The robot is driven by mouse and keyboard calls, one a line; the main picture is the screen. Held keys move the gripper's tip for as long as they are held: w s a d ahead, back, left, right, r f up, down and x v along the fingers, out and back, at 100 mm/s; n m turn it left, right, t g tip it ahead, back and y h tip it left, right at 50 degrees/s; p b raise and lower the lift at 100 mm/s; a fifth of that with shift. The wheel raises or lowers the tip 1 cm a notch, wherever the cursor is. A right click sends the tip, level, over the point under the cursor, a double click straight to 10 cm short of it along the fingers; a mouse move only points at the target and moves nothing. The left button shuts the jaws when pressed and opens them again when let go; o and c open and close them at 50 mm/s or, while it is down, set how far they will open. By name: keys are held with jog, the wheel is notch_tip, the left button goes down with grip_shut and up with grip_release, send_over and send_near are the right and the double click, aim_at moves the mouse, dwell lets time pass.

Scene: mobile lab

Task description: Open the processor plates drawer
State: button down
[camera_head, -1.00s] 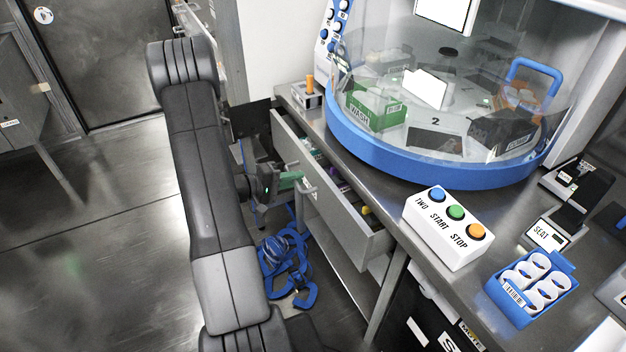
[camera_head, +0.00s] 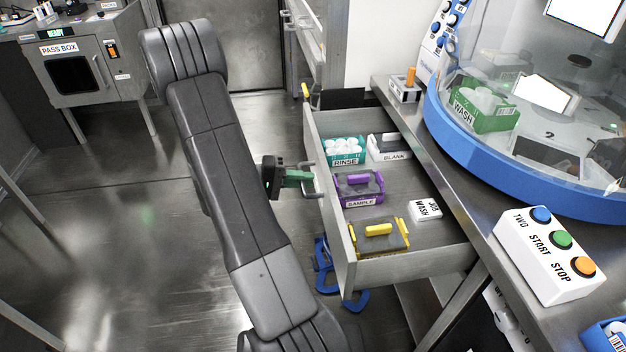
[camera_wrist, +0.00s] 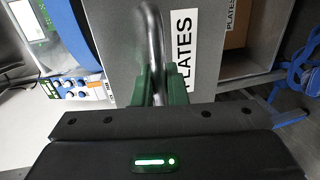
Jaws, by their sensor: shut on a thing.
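The processor plates drawer (camera_head: 341,238) is pulled well out from under the steel counter. Its inside shows in the head view, with plate holders in it. Its metal bar handle (camera_head: 312,180) is on the front face. My gripper (camera_head: 306,178) is shut on this handle, with green fingers on either side of the bar. In the wrist view the fingers (camera_wrist: 160,84) close around the handle (camera_wrist: 152,40), next to a white "PLATES" label (camera_wrist: 183,50) on the drawer front. My arm covers part of the floor left of the drawer.
The drawer holds a teal RINSE rack (camera_head: 345,150), a BLANK holder (camera_head: 389,147), a purple SAMPLE holder (camera_head: 358,188), a yellow-handled holder (camera_head: 379,236) and a white WASH box (camera_head: 425,209). Blue straps (camera_head: 325,262) lie beneath. The button box (camera_head: 548,256) stands on the counter. Floor at left is clear.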

jog(key=shift+a, duration=0.1)
jog(key=c, duration=1.5)
grip_release()
jog(key=p+v, duration=0.1)
jog(key=v, duration=1.2)
jog(key=shift+s+a+p, duration=0.15)
jog(key=shift+a+p, duration=0.2)
jog(key=shift+a, duration=0.05)
jog(key=shift+d, duration=0.1)
jog(key=b+x, duration=0.1)
jog(key=x, duration=1.3)
jog(key=shift+b, duration=0.35)
jog(key=shift+d+r, duration=0.1)
jog(key=shift+d, duration=0.1)
